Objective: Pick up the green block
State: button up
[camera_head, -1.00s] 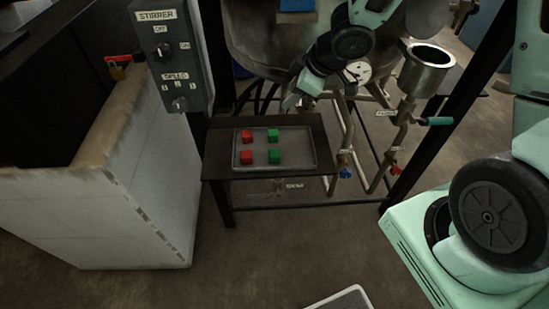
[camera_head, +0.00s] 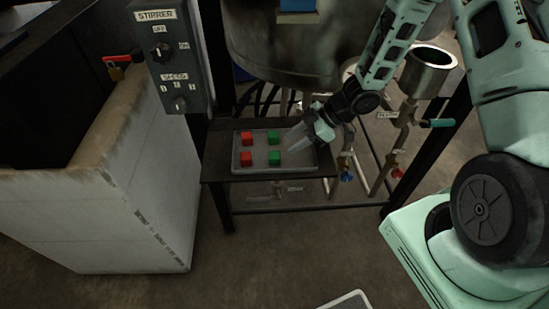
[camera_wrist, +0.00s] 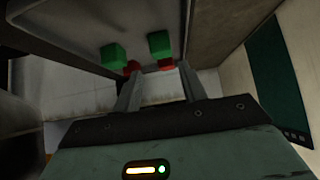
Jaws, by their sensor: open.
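Two green blocks, a back one (camera_head: 273,137) and a front one (camera_head: 274,158), sit on the right of a grey tray (camera_head: 308,163). Two red blocks, a back one (camera_head: 247,138) and a front one (camera_head: 246,159), sit to their left. My gripper (camera_head: 291,142) is open and empty, just right of the green blocks, pointing left and down. The wrist view shows both green blocks, one at left (camera_wrist: 114,55) and one at right (camera_wrist: 159,44), beyond my open fingers (camera_wrist: 160,82). The red blocks are partly hidden behind them there.
The tray rests on a small dark table (camera_head: 220,171). A stirrer control box (camera_head: 172,60) stands at left above a white cabinet (camera_head: 120,190). A steel vessel (camera_head: 285,55) hangs behind the table. Pipes with blue (camera_head: 346,175) and red (camera_head: 397,173) valves are at right.

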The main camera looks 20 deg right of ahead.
aim_at(275, 154)
jog(key=p+x, duration=0.1)
jog(key=x, duration=0.7)
jog(key=shift+s+a+f, duration=0.15)
jog(key=shift+a, duration=0.05)
jog(key=c, duration=0.7)
